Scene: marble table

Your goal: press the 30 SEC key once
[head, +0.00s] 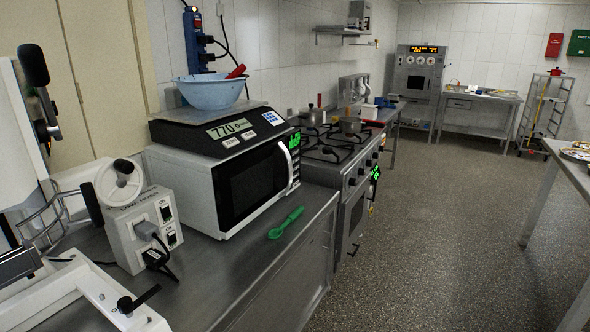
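A white microwave (202,190) with a dark door window stands on the steel counter, with its door shut. Its narrow control panel (295,172) is at the right end of the front, beside the curved white handle (287,164). A green lit display (295,141) is at the panel's top. The keys are too small to read, so I cannot pick out the 30 SEC key. Neither of my grippers is in view.
A black scale (190,138) reading 770 sits on the microwave, with a blue bowl (210,93) on it. A green spoon (286,223) lies on the counter (235,268) in front. A socket box (143,228) with plugs stands left. A stove (345,160) stands right.

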